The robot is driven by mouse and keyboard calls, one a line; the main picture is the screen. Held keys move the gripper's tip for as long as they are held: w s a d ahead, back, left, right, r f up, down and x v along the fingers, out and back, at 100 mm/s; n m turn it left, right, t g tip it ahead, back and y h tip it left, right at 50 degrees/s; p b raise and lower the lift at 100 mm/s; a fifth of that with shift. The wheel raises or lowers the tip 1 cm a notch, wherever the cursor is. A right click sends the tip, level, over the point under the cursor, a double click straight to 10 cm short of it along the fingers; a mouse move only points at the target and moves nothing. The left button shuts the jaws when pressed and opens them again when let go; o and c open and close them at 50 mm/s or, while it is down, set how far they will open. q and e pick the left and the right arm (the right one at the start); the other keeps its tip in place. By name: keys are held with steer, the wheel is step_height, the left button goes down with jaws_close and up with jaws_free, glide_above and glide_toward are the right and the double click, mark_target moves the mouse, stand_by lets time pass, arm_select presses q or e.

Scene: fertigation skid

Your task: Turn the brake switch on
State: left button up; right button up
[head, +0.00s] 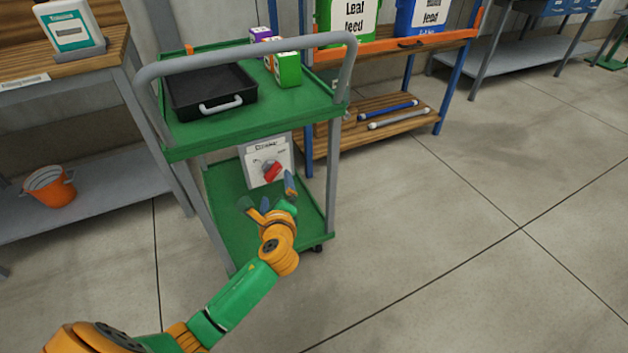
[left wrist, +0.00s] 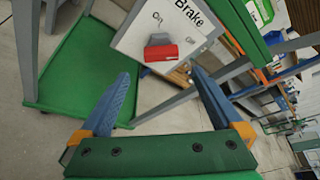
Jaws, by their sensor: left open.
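The brake switch is a white panel (head: 256,165) mounted on the green cart between its two shelves. Its red handle (head: 271,172) sits on a grey mount. The handle lies crosswise there. My left gripper (head: 268,194) is open and empty in front of the panel, apart from the handle. In the left wrist view its fingers (left wrist: 160,76) point toward the panel, below the handle. My right gripper is not in view.
The green cart's upper shelf (head: 190,136) holds a black tray (head: 212,92) and small boxes (head: 288,69); its grey rail and posts flank the panel. The lower shelf (head: 230,228) is bare in front. An orange bucket (head: 49,187) stands left. The floor on the right is clear.

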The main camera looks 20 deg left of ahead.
mark_target(273, 175)
arm_select(q)
steer(key=x, duration=0.2)
steer(key=b+x, duration=0.1)
steer(key=x, duration=0.1)
steer(key=b+x, duration=0.1)
steer(key=x, duration=0.1)
steer(key=shift+w+a+r, duration=0.15)
steer(key=shift+a+r, duration=0.1)
steer(key=shift+a, duration=0.2)
steer(key=shift+w+a, duration=0.1)
steer(key=shift+w, duration=0.1)
steer(key=shift+c, duration=1.1)
steer(key=c, duration=1.1)
steer(key=shift+c, duration=0.2)
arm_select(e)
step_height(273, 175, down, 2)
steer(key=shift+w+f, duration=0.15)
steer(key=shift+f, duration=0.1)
